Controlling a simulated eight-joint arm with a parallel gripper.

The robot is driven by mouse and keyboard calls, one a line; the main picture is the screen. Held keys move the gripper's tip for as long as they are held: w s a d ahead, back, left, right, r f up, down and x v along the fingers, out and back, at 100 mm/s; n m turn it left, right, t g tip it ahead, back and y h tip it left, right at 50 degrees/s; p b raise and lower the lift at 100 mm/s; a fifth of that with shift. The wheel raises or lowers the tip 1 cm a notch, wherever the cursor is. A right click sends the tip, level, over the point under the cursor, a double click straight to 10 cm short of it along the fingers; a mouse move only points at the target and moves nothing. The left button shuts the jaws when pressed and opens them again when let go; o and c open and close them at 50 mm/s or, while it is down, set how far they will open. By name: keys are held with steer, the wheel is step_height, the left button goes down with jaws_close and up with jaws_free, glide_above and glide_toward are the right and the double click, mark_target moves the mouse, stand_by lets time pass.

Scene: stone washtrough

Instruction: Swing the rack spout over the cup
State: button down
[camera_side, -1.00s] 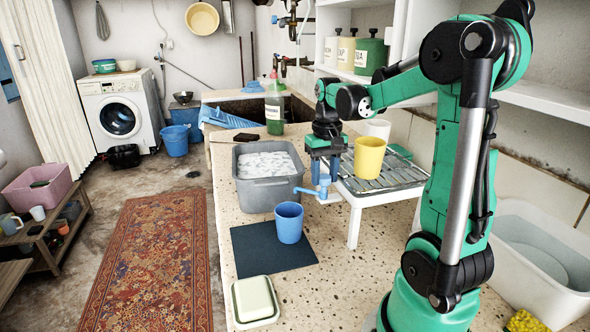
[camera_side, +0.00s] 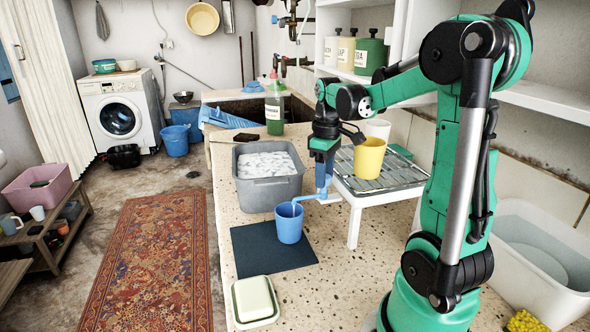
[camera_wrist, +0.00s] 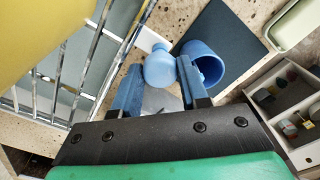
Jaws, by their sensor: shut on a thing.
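The blue cup (camera_side: 289,226) stands upright on the dark mat (camera_side: 258,252). The blue rack spout (camera_side: 308,197) reaches from the white drip rack (camera_side: 352,222) toward the cup, with its outlet end at the cup's mouth in the side view. My gripper (camera_side: 322,186) points down at the rack's front corner and is shut on the spout. In the wrist view, the spout's rounded blue knob (camera_wrist: 158,67) shows by the fingertips, and the cup (camera_wrist: 206,62) lies just beyond the right finger, which hides part of the spout.
A grey basin of suds (camera_side: 268,191) sits close left of my gripper. A soap dish (camera_side: 254,301) lies at the counter's front. A white tub (camera_side: 535,250) is on the right.

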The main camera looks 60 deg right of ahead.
stand_by(0.3)
steer(key=c, duration=0.7)
jaws_free()
steer(key=shift+c, duration=0.2)
steer(key=shift+r, duration=2.85)
steer(key=w+a+f+t, duration=0.1)
steer(key=a+f+t, duration=0.1)
steer(key=a, duration=0.8)
steer(key=w+a+f+t, duration=0.2)
steer(key=a+t, duration=0.3)
steer(key=a, duration=0.6)
steer(key=shift+f, duration=0.25)
